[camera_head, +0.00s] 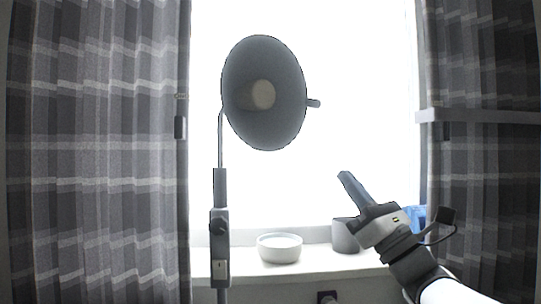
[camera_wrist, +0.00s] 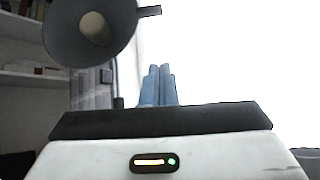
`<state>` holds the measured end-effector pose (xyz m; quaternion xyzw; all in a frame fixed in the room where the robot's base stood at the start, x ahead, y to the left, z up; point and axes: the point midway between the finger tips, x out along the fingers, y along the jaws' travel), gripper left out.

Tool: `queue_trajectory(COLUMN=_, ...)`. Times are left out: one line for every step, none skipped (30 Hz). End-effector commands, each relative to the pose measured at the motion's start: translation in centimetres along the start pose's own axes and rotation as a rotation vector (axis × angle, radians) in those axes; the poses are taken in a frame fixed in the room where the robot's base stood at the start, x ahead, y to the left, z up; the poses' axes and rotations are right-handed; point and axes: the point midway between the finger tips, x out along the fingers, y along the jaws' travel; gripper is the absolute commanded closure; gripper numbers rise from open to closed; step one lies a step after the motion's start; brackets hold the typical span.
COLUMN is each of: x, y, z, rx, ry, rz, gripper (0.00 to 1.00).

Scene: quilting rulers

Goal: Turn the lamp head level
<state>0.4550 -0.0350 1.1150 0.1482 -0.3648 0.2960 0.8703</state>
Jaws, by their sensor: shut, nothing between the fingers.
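The lamp head (camera_head: 285,115) is a large grey cone on a thin upright stand (camera_head: 220,190), in the upper middle of the head view. Its open mouth faces the camera and a pale bulb (camera_head: 262,95) shows inside. A small knob (camera_head: 314,103) sticks out from its right rim. My gripper (camera_head: 344,176) is shut and empty, below and to the right of the lamp head, clearly apart from it. In the wrist view the closed fingers (camera_wrist: 160,70) point up, and the lamp head (camera_wrist: 62,40) is at upper left with its knob (camera_wrist: 150,11) above the fingers.
A white bowl (camera_head: 279,248) and a grey pot (camera_head: 346,236) stand on the windowsill (camera_head: 310,266). A blue item (camera_head: 417,214) is partly hidden behind my gripper. Grey curtains (camera_head: 95,150) hang at both sides. The space between my fingers and the lamp head looks free.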

Motion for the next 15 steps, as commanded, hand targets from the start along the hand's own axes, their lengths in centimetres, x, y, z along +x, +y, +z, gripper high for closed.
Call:
queue_trajectory(x=-0.4, y=0.1, z=-0.2, rx=-0.020, ry=-0.005, rz=0.013, gripper=1.00)
queue_trajectory(x=-0.4, y=0.1, z=-0.1, rx=-0.029, ry=-0.008, rz=0.019, gripper=1.00)
queue_trajectory(x=-0.2, y=0.2, z=0.0, rx=-0.036, ry=-0.009, rz=0.024, gripper=1.00)
queue_trajectory(x=0.0, y=0.2, z=0.1, rx=-0.039, ry=-0.010, rz=0.026, gripper=1.00)
queue_trajectory(x=0.3, y=0.2, z=0.1, rx=-0.041, ry=-0.011, rz=0.027, gripper=1.00)
queue_trajectory(x=0.8, y=0.2, z=0.2, rx=-0.042, ry=-0.011, rz=0.025, gripper=1.00)
queue_trajectory(x=1.2, y=0.1, z=0.2, rx=-0.042, ry=-0.011, rz=0.025, gripper=1.00)
queue_trajectory(x=1.7, y=0.1, z=0.3, rx=-0.043, ry=-0.011, rz=0.024, gripper=1.00)
queue_trajectory(x=2.4, y=0.1, z=0.3, rx=-0.043, ry=-0.011, rz=0.023, gripper=1.00)
queue_trajectory(x=3.0, y=0.1, z=0.3, rx=-0.044, ry=-0.010, rz=0.023, gripper=1.00)
queue_trajectory(x=3.6, y=0.0, z=0.3, rx=-0.044, ry=-0.010, rz=0.022, gripper=1.00)
queue_trajectory(x=4.5, y=0.1, z=0.3, rx=-0.044, ry=-0.010, rz=0.022, gripper=1.00)
queue_trajectory(x=5.2, y=0.1, z=0.3, rx=-0.045, ry=-0.011, rz=0.022, gripper=1.00)
queue_trajectory(x=5.8, y=0.0, z=0.3, rx=-0.045, ry=-0.010, rz=0.020, gripper=1.00)
queue_trajectory(x=6.7, y=0.0, z=0.4, rx=-0.045, ry=-0.011, rz=0.020, gripper=1.00)
